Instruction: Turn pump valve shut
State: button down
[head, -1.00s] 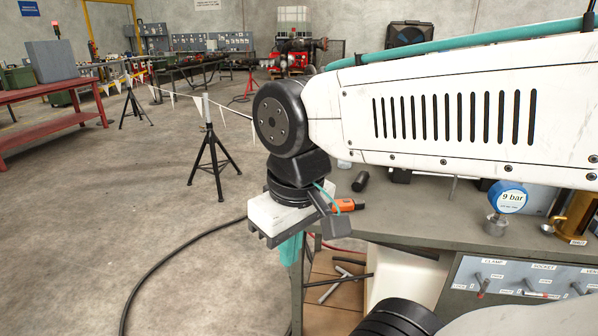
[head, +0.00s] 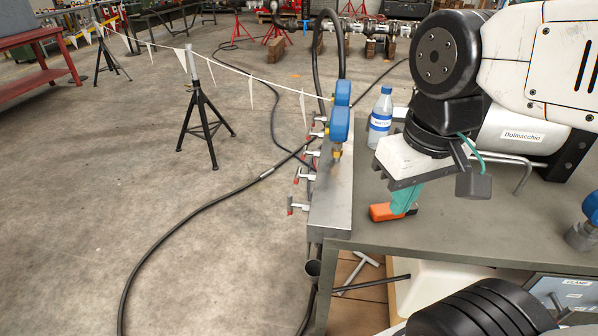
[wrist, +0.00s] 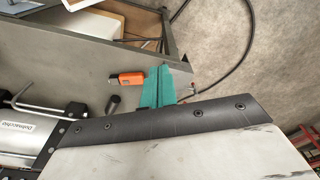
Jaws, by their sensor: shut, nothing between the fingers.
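A grey metal manifold (head: 331,195) runs along the left edge of the workbench in the head view. Several small valves with red-tipped levers (head: 298,207) stick out from its left side. I can read no label on them, so I cannot tell which is the pump valve. Two blue gauges (head: 338,123) stand on it. My gripper (head: 402,209) has teal fingers, shut and empty, pointing down over the bench to the right of the manifold and apart from it. In the wrist view the fingers (wrist: 160,70) show beside the orange object.
An orange object (head: 382,212) lies on the bench by my fingertips. A bottle with a blue cap (head: 380,118) stands behind. A cylinder labelled Dolmacchio (head: 520,136) lies to the right. A flag line on a black stand (head: 203,125) and hoses (head: 190,215) occupy the floor at left.

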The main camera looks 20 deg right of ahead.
aim_at(298, 174)
jog(key=z, duration=3.85)
jog(key=k, duration=2.2)
jog(key=u, duration=1.85)
jog(key=i, duration=0.5)
jog(key=z, duration=0.15)
